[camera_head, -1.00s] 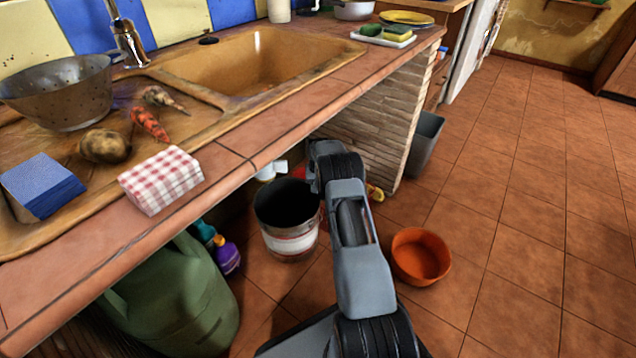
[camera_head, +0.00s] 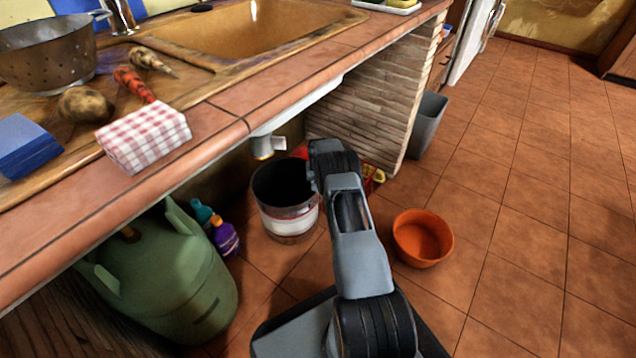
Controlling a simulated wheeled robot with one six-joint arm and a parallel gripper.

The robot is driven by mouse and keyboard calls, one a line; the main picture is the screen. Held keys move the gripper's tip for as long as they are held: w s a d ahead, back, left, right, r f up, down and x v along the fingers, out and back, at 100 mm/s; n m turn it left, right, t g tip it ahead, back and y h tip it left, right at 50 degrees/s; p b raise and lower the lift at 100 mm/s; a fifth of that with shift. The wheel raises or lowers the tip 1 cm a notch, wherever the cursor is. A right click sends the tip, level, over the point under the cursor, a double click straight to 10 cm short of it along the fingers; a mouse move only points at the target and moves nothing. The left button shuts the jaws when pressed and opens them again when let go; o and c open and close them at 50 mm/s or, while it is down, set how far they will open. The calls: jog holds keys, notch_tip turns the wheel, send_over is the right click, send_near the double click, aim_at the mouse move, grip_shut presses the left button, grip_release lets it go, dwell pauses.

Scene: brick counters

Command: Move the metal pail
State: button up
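The metal pail (camera_head: 290,222) stands upright on the tiled floor under the counter, with a dark inside and a pale band around its lower part. My arm reaches forward from the bottom of the view, and its far visible joint overlaps the pail's right rim in the picture. I cannot tell whether the arm touches the pail. My gripper is not visible; it is hidden beyond that joint.
A green gas canister (camera_head: 175,275) and two small bottles (camera_head: 226,238) stand left of the pail. An orange bowl (camera_head: 422,238) lies to the right. A brick wall (camera_head: 365,110) and grey bin (camera_head: 428,125) stand behind. The counter (camera_head: 210,125) overhangs; floor at right is clear.

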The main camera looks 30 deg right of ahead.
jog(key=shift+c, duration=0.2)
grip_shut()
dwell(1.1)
